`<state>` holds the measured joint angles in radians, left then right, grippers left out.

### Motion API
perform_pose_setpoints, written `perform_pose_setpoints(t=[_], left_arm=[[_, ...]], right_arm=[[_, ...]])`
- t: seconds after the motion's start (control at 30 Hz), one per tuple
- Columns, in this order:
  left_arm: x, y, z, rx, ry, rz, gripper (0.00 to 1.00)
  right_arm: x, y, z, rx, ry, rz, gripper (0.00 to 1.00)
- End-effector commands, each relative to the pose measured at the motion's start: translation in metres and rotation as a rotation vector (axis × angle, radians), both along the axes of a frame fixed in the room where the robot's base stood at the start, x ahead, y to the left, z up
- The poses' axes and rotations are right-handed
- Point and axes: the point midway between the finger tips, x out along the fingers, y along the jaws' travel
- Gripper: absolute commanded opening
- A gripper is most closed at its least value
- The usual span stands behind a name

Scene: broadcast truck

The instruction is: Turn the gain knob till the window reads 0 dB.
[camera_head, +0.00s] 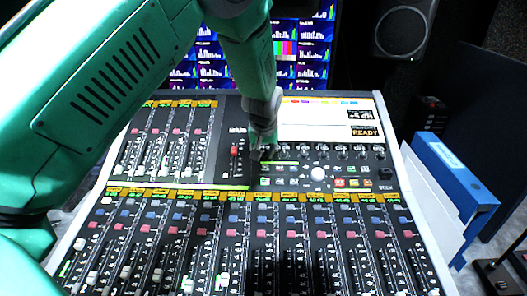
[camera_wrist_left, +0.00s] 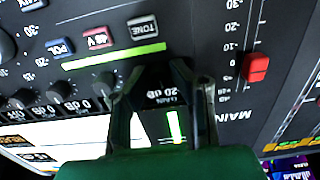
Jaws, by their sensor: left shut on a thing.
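The mixing console (camera_head: 108,192) fills the middle of the head view. My left gripper (camera_head: 259,154) reaches down to the upper middle of its panel. In the left wrist view the two dark fingers of this gripper (camera_wrist_left: 165,72) close in beside the GAIN lettering, shut on the gain knob. The fingers hide most of the knob, so its pointer cannot be read. My right gripper is not in view.
A red fader cap (camera_wrist_left: 255,68) stands close by.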

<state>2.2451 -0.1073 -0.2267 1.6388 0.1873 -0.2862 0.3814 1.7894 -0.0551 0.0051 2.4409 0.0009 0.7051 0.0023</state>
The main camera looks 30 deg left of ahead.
Motion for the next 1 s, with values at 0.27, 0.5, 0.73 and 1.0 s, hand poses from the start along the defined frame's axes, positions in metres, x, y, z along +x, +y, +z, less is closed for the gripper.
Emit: perform_pose_setpoints(t=[0.27, 0.5, 0.73, 1.0], left_arm=[[0.003, 0.004, 0.005, -0.04, -0.039, 0.129, 0.0], [0.003, 0.004, 0.007, -0.112, -0.083, 0.325, 0.0], [0.003, 0.006, 0.007, -0.183, -0.129, 0.526, 0.0], [0.003, 0.006, 0.007, -0.262, -0.177, 0.736, 0.0]], right_arm=[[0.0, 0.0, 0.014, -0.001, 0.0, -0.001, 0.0], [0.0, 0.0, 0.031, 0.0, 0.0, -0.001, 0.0], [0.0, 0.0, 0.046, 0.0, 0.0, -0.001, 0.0], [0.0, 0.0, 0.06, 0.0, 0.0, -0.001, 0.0]])
